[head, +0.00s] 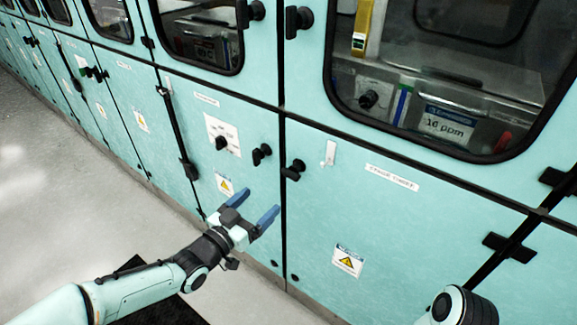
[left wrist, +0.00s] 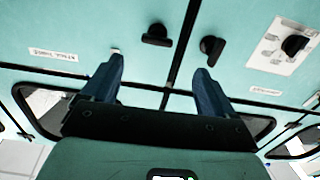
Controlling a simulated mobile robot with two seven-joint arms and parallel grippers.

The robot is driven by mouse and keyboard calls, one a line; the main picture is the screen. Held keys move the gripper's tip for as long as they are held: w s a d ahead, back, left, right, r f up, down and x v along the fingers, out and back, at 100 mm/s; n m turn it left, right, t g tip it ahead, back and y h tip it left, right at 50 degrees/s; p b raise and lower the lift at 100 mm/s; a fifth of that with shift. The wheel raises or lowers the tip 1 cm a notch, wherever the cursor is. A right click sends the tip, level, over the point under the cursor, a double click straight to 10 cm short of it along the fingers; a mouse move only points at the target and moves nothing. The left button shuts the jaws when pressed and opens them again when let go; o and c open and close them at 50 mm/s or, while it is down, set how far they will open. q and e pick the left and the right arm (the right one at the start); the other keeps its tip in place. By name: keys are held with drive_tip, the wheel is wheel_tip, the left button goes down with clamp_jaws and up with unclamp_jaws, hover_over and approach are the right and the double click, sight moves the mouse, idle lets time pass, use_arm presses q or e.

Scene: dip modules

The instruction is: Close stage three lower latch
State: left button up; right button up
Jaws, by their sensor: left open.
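The stage three lower latch (head: 293,170) is a black handle on the teal lower door, beside the vertical seam and left of the "STAGE THREE" label (head: 392,177). In the left wrist view the latch (left wrist: 157,36) looks roughly level, with the label (left wrist: 55,54) to its left. A similar black latch (head: 261,154) sits across the seam on the neighbouring door; it looks tilted in the left wrist view (left wrist: 212,47). My left gripper (head: 256,204) is open and empty, below and left of the stage three latch, apart from it. My right gripper is out of view.
Upper doors with dark windows (head: 450,65) carry their own black latches (head: 298,20). A round black knob (head: 221,143) on a white plate and a small white hook (head: 329,153) stick out nearby. Grey floor (head: 60,190) is open at the left.

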sight(288, 175)
use_arm(q)
drive_tip(key=x, duration=0.8)
drive_tip(key=r+b+x, duration=0.1)
drive_tip(key=x, duration=0.3)
drive_tip(key=shift+s+d, duration=0.2)
drive_tip(key=shift+w+d, duration=0.35)
drive_tip(key=shift+w, duration=0.25)
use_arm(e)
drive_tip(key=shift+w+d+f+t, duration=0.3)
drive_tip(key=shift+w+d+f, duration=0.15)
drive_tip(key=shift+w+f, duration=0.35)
use_arm(q)
drive_tip(key=shift+c, duration=0.3)
drive_tip(key=c, duration=0.9)
